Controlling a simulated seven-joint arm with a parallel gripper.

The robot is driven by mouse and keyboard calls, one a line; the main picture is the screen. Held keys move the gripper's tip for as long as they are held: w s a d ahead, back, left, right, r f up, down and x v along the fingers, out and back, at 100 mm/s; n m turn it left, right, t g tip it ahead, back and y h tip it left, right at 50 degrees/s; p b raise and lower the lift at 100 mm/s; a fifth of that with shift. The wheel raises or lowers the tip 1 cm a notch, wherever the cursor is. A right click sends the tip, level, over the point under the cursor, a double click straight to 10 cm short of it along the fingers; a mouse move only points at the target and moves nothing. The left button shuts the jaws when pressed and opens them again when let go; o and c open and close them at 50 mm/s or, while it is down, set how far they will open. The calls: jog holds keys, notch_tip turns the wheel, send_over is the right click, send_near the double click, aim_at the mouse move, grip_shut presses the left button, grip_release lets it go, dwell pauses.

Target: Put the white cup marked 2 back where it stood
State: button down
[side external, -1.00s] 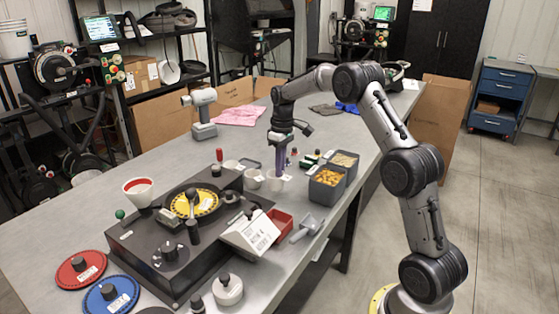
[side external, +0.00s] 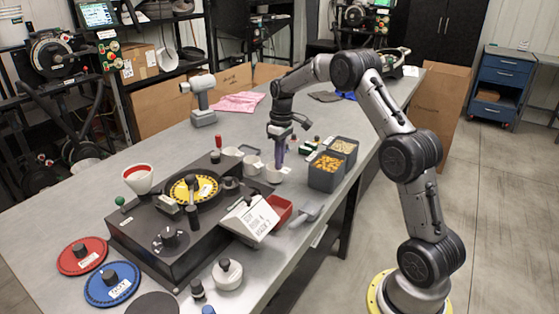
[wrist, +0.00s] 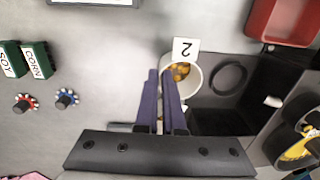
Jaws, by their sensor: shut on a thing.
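The white cup marked 2 (wrist: 194,80) holds some yellow-orange kernels, and a white tag with a 2 (wrist: 184,47) shows at its rim in the wrist view. The fingers hide part of the rim. I cannot tell whether the cup's base touches the surface.
Beside the cup lies a dark panel with a black ring (wrist: 228,78). Grey bins (side external: 327,170) of kernels and seeds stand to the right. A red tray (side external: 280,208) and the dark seed meter (side external: 165,235) are in front.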

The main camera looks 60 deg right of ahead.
jog(key=shift+f, duration=0.55)
jog(key=c, duration=0.7)
grip_release()
jog(key=shift+r, duration=0.15)
jog(key=shift+r, duration=2.9)
